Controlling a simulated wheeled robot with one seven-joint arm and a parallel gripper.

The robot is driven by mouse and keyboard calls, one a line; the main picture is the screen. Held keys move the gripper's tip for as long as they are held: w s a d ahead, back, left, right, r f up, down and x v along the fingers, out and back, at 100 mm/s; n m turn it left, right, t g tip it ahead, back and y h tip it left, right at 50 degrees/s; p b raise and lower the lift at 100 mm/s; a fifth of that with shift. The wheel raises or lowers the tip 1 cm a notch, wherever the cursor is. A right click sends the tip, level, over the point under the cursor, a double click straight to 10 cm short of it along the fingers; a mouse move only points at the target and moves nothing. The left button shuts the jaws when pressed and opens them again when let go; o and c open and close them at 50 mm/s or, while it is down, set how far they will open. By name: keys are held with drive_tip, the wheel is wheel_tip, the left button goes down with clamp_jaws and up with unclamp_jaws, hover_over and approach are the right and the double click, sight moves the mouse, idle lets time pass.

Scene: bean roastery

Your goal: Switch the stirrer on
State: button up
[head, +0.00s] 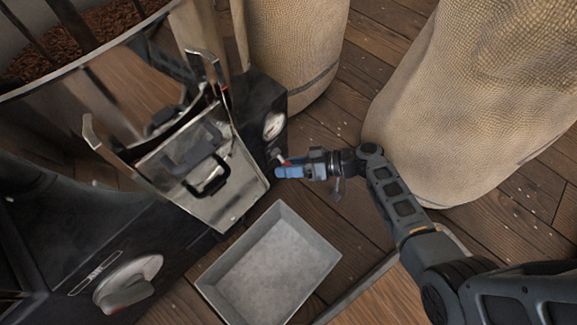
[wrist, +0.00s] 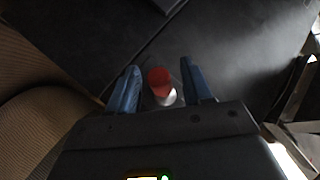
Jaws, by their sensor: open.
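A small switch lever with a red tip (wrist: 159,76) and a pale metal stem juts from the dark side of the machine. It shows between my two blue fingers in the wrist view; whether either finger touches it I cannot tell. In the head view the red tip (head: 286,163) is partly hidden by my gripper (head: 287,172), which is open right beside the machine's dark side. The stirrer's round bin (head: 70,65) with brown beans and dark arms in it is at the upper left.
A metal chute with a black-handled door (head: 207,180) stands left of my gripper. A grey tray (head: 275,265) lies below it. A large round knob (head: 128,285) and a pale round dial (head: 273,125) are on the machine. Burlap sacks (head: 480,100) stand close at the right and back.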

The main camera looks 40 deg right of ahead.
drive_tip(key=shift+w, duration=0.1)
clamp_jaws()
idle(0.4)
